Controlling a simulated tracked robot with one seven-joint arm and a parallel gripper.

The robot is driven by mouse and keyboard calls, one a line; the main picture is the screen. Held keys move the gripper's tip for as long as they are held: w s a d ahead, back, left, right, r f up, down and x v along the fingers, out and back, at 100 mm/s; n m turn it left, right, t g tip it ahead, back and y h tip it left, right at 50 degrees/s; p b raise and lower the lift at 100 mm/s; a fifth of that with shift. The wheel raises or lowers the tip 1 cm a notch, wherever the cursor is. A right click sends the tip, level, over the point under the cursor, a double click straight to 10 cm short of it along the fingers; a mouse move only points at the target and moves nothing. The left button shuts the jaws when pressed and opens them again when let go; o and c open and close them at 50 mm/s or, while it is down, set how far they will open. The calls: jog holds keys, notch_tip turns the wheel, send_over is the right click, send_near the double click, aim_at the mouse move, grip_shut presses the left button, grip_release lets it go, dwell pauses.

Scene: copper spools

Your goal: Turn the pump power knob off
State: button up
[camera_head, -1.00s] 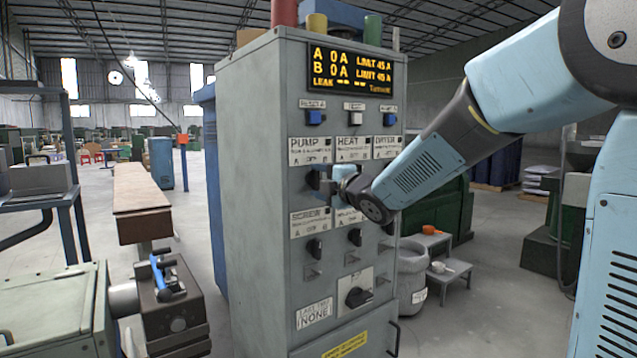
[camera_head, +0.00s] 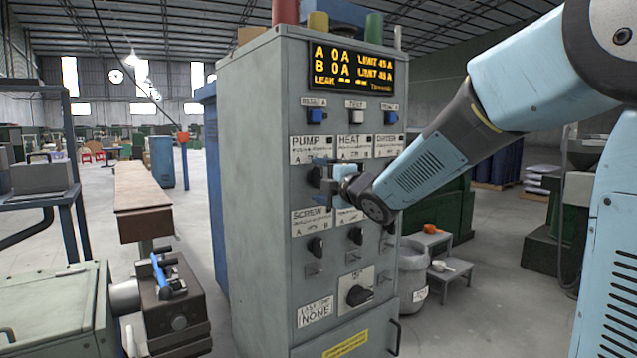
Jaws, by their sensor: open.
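The grey control cabinet (camera_head: 255,200) stands upright in the middle of the view. Its PUMP label (camera_head: 310,149) is at the upper left of the knob panel, beside the HEAT and DRYER labels. The dark pump knob (camera_head: 315,177) sits below the PUMP label and is partly hidden by my gripper. My gripper (camera_head: 322,180) is open at the panel, with its fingers around or just in front of the pump knob; I cannot tell whether they touch it. The exact angle of the knob is too small and covered to read.
The amber display (camera_head: 351,69) reads 0 A for A and B. Other knobs, such as the SCREW knob (camera_head: 316,246), lie close below my gripper. A large black switch (camera_head: 358,296) is lower down. A vise-like block (camera_head: 172,305) stands at the lower left.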

jog(key=v, duration=1.3)
jog(key=shift+s, duration=0.25)
jog(key=shift+d+f, duration=0.1)
jog(key=shift+d, duration=0.1)
jog(key=s+d+f+m+g+h, duration=0.1)
jog(key=s+d+f+m+h, duration=0.15)
jog(key=d+m+h, duration=0.4)
jog(key=s+d+f+m+g+h, duration=0.15)
jog(key=s+d+m+h, duration=0.25)
jog(key=d+m, duration=0.4)
jog(key=s+f+m+g, duration=0.3)
jog(key=s+f+m, duration=0.1)
jog(key=s, duration=0.4)
jog(key=s+a+f+m+g, duration=0.1)
jog(key=s+f+m+g, duration=0.3)
jog(key=s+m, duration=0.2)
jog(key=shift+s+a, duration=0.2)
jog(key=shift+s, duration=0.8)
jog(key=shift+y, duration=0.25)
